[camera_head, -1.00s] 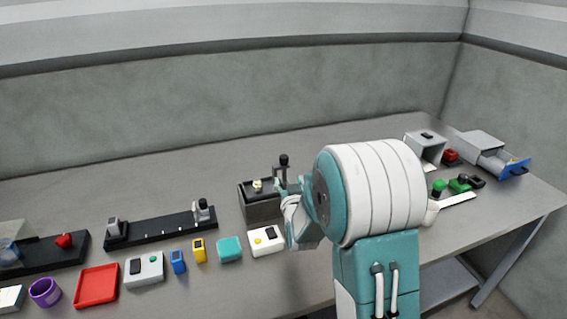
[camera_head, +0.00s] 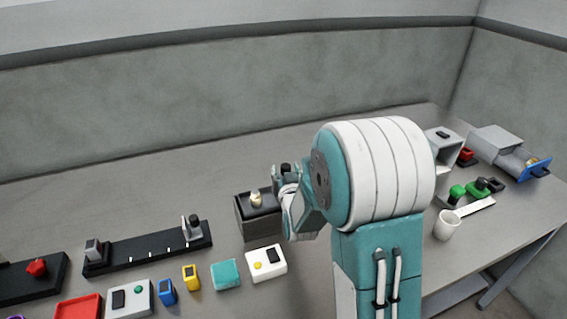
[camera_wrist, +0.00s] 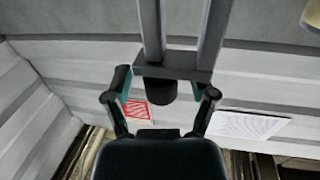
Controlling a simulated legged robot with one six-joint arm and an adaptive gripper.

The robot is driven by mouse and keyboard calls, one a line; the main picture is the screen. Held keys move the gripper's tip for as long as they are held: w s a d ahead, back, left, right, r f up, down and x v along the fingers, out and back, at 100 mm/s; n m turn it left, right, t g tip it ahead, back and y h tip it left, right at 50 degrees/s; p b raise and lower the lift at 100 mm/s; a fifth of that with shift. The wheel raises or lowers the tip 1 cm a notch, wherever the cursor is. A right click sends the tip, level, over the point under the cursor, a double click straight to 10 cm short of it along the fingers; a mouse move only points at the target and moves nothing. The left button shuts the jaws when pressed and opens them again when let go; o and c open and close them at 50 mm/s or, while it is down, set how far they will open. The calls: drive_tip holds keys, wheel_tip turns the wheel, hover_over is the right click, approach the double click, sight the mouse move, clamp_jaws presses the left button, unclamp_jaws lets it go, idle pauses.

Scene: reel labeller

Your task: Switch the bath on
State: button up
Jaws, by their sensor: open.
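The bath (camera_head: 244,227) is a dark grey open-topped box in the middle of the bench, with a small cream-coloured piece (camera_head: 256,199) at its top. A white box (camera_head: 254,255) with a yellow button (camera_head: 258,265) and a black rocker (camera_head: 273,254) sits just in front of it. My gripper (camera_head: 281,173) is at the bath's right rear, by a black knob (camera_head: 286,168). In the wrist view my gripper (camera_wrist: 165,85) is open, with a black cylinder (camera_wrist: 160,92) under a grey bracket between its fingers. I cannot tell whether they touch. My arm hides the bath's right side.
A teal block (camera_head: 226,274), a yellow piece (camera_head: 191,277) and a blue piece (camera_head: 167,291) lie left of the white box. A black rail (camera_head: 150,250) lies behind them. A white cup (camera_head: 447,226) and a drawer unit (camera_head: 495,142) stand right of my arm.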

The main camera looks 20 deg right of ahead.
drive_tip(key=shift+s+a, duration=0.1)
drive_tip(key=shift+a, duration=0.05)
clamp_jaws()
drive_tip(key=shift+f, duration=3.3)
unclamp_jaws()
drive_tip(key=s+a, duration=0.1)
drive_tip(key=s, duration=0.6)
drive_tip(key=shift+a, duration=0.25)
drive_tip(key=shift+s+f, duration=0.1)
